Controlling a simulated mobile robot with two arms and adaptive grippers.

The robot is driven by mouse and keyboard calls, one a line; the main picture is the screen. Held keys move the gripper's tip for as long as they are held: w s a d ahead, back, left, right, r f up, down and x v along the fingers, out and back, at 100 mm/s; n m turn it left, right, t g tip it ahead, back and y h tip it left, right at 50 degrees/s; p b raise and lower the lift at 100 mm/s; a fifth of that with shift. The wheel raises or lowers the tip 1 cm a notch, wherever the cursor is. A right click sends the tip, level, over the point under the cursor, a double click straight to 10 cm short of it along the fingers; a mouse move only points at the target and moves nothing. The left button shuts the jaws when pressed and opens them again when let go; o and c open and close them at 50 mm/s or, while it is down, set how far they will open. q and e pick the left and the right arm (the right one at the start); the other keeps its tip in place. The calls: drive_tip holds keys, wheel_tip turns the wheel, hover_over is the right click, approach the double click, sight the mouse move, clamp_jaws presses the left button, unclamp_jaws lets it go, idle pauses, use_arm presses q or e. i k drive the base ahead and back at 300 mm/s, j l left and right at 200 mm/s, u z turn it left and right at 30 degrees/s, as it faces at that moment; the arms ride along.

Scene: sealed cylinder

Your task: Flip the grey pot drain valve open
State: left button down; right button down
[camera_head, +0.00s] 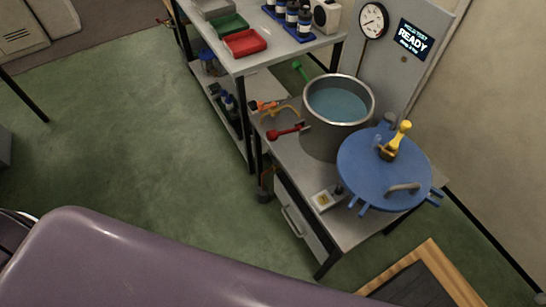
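The grey pot (321,143) stands on the grey bench and holds blue liquid (337,104). A red lever (284,133) sticks out from the pot's left side, roughly level. Which of the two is the drain valve's handle, I cannot tell for sure. The valve bodies are small or hidden here. Neither of my grippers is in this view.
A blue lid (362,169) with a yellow-handled fitting (397,143) lies right of the pot. An orange-and-black tool (264,106) lies left of it. A shelf with red (245,43) and green trays stands behind. The green floor (130,140) is clear. A gauge (372,20) hangs behind.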

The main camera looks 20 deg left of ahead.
sight(275, 163)
drive_tip(key=j+z, duration=0.15)
drive_tip(key=z, duration=0.9)
drive_tip(key=j+z, duration=0.25)
drive_tip(key=j, duration=0.15)
drive_tip(key=j+z, duration=0.2)
drive_tip(key=j, duration=0.2)
drive_tip(key=k+j+z, duration=0.25)
drive_tip(key=j, duration=0.15)
drive_tip(key=j+z, duration=0.25)
drive_tip(key=j, duration=0.2)
drive_tip(key=k+j+z, duration=0.2)
drive_tip(key=j, duration=0.15)
drive_tip(key=k+j+z, duration=0.1)
drive_tip(key=j+z, duration=0.15)
drive_tip(key=k+j, duration=0.3)
drive_tip(key=j, duration=0.2)
drive_tip(key=k+j, duration=0.25)
drive_tip(key=j, duration=0.25)
drive_tip(key=k+j+z, duration=0.1)
drive_tip(key=k+j, duration=0.2)
drive_tip(key=j, duration=0.15)
drive_tip(key=k+j, duration=0.25)
drive_tip(key=j, duration=0.25)
drive_tip(key=k+j, duration=0.3)
drive_tip(key=j, duration=0.15)
drive_tip(key=z, duration=0.05)
